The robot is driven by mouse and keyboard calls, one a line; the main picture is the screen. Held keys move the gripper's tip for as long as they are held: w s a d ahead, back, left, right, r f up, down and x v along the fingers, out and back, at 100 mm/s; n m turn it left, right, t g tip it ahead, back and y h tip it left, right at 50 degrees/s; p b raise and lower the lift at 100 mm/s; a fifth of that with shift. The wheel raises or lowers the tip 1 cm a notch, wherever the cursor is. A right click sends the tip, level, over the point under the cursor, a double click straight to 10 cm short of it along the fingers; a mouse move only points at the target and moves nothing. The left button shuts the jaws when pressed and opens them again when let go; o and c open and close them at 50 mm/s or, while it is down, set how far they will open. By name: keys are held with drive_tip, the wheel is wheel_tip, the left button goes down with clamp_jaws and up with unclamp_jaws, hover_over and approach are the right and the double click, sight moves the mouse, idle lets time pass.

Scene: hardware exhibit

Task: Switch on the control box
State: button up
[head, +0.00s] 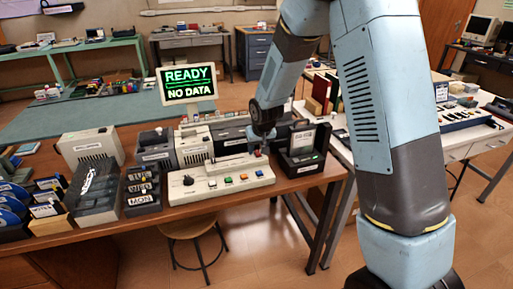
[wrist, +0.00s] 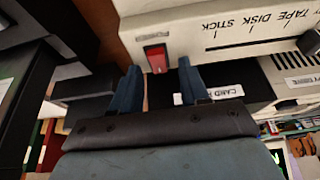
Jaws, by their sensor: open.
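The control box (head: 222,184) is a beige console on the wooden table, with a dark knob and several coloured buttons in the head view. In the wrist view the control box (wrist: 225,28) shows slider labels reading TAPE, DISK and STICK. A red rocker switch (wrist: 155,57) sits near its edge. My gripper (head: 265,148) is over the box's right back end in the head view. In the wrist view my gripper (wrist: 159,65) is open and empty, with one dark blue finger on each side of the switch. I cannot tell whether the fingers touch the box.
A black unit (head: 303,160) with a card stands right of the box. Black cases (head: 142,190) stand at its left. Grey drives (head: 193,147) and a monitor (head: 187,86) reading READY, NO DATA are behind. A stool (head: 190,228) is below the table's front edge.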

drive_tip(key=shift+c, duration=0.2)
clamp_jaws()
drive_tip(key=shift+w, duration=0.1)
drive_tip(key=shift+w+a+g+h, duration=0.1)
drive_tip(key=shift+w+g+h, duration=0.2)
drive_tip(key=shift+g, duration=0.7)
drive_tip(key=shift+o, duration=0.2)
unclamp_jaws()
